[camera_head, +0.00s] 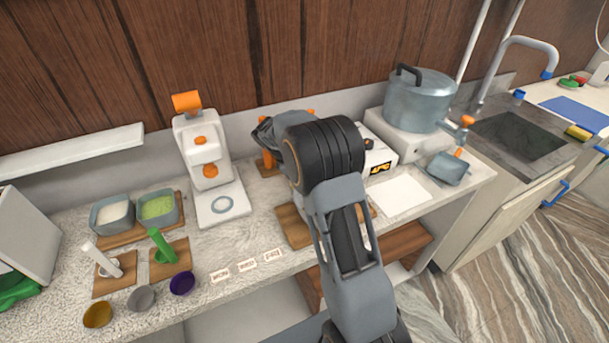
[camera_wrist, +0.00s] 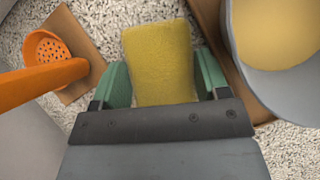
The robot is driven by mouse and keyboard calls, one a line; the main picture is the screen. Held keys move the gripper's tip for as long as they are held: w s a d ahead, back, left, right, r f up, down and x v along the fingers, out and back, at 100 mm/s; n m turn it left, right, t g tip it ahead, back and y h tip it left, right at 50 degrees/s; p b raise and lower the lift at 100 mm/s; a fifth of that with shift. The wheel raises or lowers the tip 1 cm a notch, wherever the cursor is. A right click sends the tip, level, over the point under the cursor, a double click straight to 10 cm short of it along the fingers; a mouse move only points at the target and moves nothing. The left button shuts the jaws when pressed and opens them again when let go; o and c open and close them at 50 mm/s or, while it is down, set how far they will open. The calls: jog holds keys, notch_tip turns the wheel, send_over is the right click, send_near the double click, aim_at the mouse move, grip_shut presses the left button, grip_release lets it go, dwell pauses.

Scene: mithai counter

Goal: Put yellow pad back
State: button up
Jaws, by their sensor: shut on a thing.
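In the wrist view, my gripper (camera_wrist: 163,72) has its green fingers on either side of the yellow pad (camera_wrist: 158,42). It is shut on the pad, whose far end sticks out beyond the fingertips. Speckled counter shows beneath and around the pad; I cannot tell whether the pad touches it. In the head view, my arm hides the held pad and the fingers, over the back middle of the counter.
In the wrist view, an orange slotted ladle (camera_wrist: 45,75) lies left and a grey bowl with yellow contents (camera_wrist: 285,65) stands right, both close. A white press (camera_head: 205,165) and a steel pot (camera_head: 418,100) flank my arm. A yellow block (camera_head: 578,132) lies by the sink (camera_head: 520,138).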

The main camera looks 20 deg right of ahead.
jog(key=shift+f, duration=0.2)
jog(key=shift+f, duration=0.15)
jog(key=o, duration=0.7)
